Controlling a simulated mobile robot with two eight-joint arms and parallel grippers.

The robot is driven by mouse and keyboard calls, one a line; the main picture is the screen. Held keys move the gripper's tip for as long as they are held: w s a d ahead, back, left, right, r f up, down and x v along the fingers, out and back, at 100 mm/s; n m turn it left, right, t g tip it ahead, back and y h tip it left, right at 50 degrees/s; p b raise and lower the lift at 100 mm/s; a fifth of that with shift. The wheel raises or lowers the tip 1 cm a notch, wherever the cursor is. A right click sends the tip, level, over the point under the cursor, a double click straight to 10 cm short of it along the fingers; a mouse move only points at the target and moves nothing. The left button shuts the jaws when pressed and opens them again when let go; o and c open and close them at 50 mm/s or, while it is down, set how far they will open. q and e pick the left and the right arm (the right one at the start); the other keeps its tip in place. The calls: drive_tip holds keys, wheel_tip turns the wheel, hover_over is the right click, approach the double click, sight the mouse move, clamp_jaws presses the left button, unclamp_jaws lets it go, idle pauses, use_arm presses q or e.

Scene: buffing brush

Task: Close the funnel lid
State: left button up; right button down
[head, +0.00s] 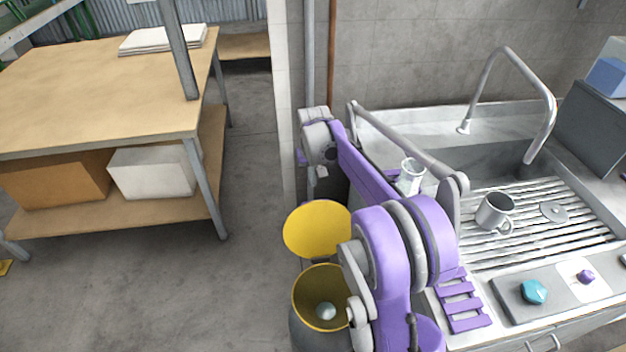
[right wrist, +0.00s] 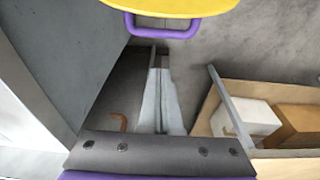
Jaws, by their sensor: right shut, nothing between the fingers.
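The funnel lid (head: 318,229) is a round yellow disc, standing raised at the far side of the round bin opening (head: 297,291). The opening has a yellow inside and is uncovered, with a small pale object (head: 326,311) inside. My right gripper (head: 318,168) is beyond the lid, at the end of my purple arm. In the right wrist view, its fingers (right wrist: 161,58) are shut and empty, pointing toward the lid's purple handle (right wrist: 160,33). The lid's yellow edge (right wrist: 170,5) shows above the handle. Whether the fingertips touch the handle is unclear. My left gripper is not in view.
A sink counter on the right holds a metal mug (head: 494,212), a glass jar (head: 410,176), a purple rack (head: 461,301) and a teal item (head: 534,291). A wooden table (head: 110,90) with boxes beneath stands at left. The floor between is clear.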

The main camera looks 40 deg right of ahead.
drive_tip(key=shift+s+a+f, duration=0.2)
drive_tip(key=shift+s+f, duration=0.15)
drive_tip(key=shift+f, duration=0.45)
drive_tip(key=shift+s+a+f, duration=0.15)
drive_tip(key=shift+s+f, duration=0.15)
drive_tip(key=shift+f, duration=0.45)
drive_tip(key=shift+s+a+f, duration=0.2)
drive_tip(key=shift+s+f, duration=0.15)
drive_tip(key=shift+f, duration=0.45)
drive_tip(key=shift+s+r, duration=0.1)
drive_tip(key=shift+s, duration=0.05)
